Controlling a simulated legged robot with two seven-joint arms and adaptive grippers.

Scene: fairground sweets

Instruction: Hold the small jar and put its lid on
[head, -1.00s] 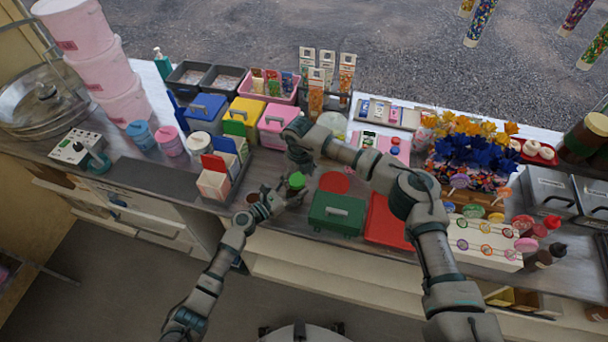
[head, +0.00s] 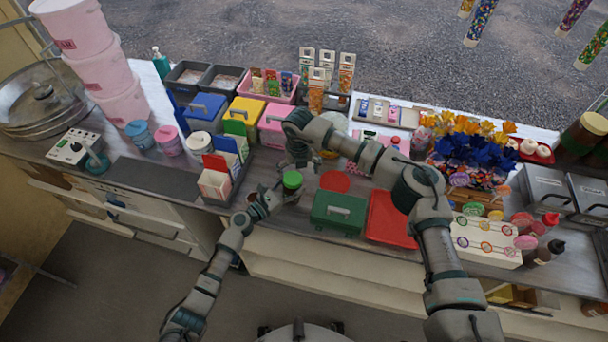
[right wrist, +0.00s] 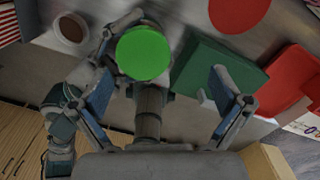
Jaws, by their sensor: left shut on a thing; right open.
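The green round lid (head: 292,179) sits level at the left gripper, at the front of the counter; it also shows in the right wrist view (right wrist: 143,53). It seems to lie on top of the small jar, whose body is almost wholly hidden by the lid and fingers. I cannot tell whether it is seated. My left gripper (head: 277,199) is shut on the jar. My right gripper (head: 300,164) is open just above and behind the lid. In the right wrist view its spread fingers (right wrist: 163,75) are empty, with the lid nearer the left finger.
A brown-filled cup (right wrist: 72,28) stands beside the left gripper. A red round mat (head: 334,181), a green lidded box (head: 338,211) and a red tray (head: 390,218) lie to the right. A divided box of cards (head: 216,184) stands at the left. Coloured bins (head: 244,112) line the back.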

